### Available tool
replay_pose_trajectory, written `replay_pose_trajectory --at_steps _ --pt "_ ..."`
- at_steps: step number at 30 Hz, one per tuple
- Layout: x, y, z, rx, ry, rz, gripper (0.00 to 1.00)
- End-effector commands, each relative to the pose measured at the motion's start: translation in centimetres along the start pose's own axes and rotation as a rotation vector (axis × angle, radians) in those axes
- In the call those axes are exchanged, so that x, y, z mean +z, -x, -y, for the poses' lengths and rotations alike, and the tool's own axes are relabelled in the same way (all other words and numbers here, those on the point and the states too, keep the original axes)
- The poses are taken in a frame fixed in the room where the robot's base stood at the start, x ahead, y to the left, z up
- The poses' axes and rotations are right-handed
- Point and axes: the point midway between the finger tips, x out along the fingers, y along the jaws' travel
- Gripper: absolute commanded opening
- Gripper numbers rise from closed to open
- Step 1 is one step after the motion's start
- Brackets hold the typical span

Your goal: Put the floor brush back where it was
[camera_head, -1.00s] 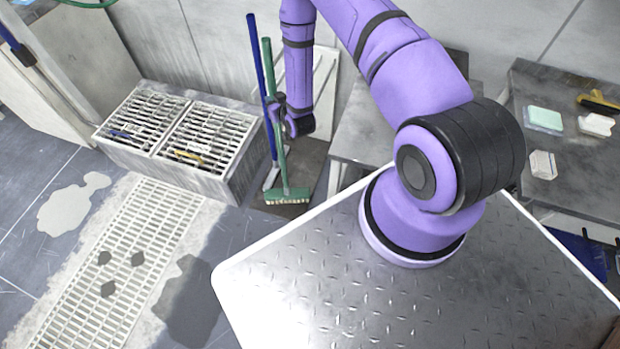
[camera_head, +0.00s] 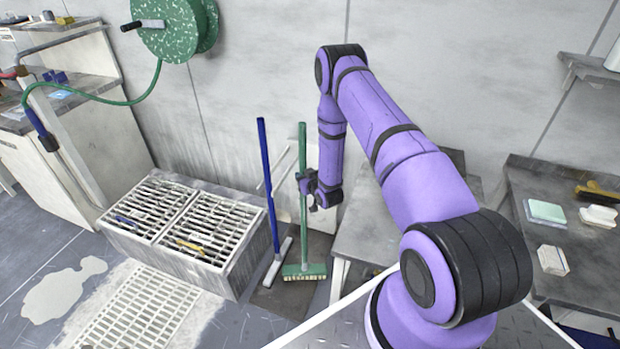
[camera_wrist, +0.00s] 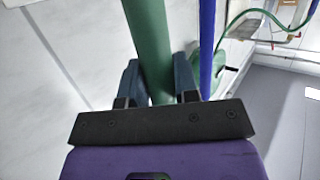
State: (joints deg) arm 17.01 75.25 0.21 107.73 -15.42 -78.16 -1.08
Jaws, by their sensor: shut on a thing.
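The floor brush (camera_head: 303,271) has a green handle and a wide green head with pale bristles. It stands nearly upright, with its head low on or just above a dark mat by the wall. My gripper (camera_head: 309,189) is shut on the green handle partway up. In the wrist view the green handle (camera_wrist: 149,45) runs between the two fingers of my gripper (camera_wrist: 160,85). A blue-handled squeegee (camera_head: 267,190) stands just to the left of the brush. Its blue handle (camera_wrist: 206,50) also shows close beside my gripper in the wrist view. I cannot tell whether the bristles touch the mat.
A grated basin (camera_head: 182,222) stands left of the squeegee. A metal table (camera_head: 375,222) is close on the right. A green hose reel (camera_head: 172,30) hangs on the wall. A dark bench (camera_head: 530,215) holds a green-topped block (camera_head: 546,211) and other items. A floor grate (camera_head: 135,310) lies in front.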

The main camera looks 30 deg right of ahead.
Motion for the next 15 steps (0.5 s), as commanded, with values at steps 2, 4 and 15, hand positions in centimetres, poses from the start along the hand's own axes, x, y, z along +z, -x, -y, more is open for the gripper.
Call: replay_pose_trajectory --at_steps 2,4,15 --pt "-0.3 -0.5 -1.1 0.000 0.002 -0.005 0.00" --pt "-0.3 -0.8 -1.9 0.000 0.000 -0.004 0.00" --pt "-0.5 -1.4 -3.1 -0.001 0.001 -0.004 0.00"
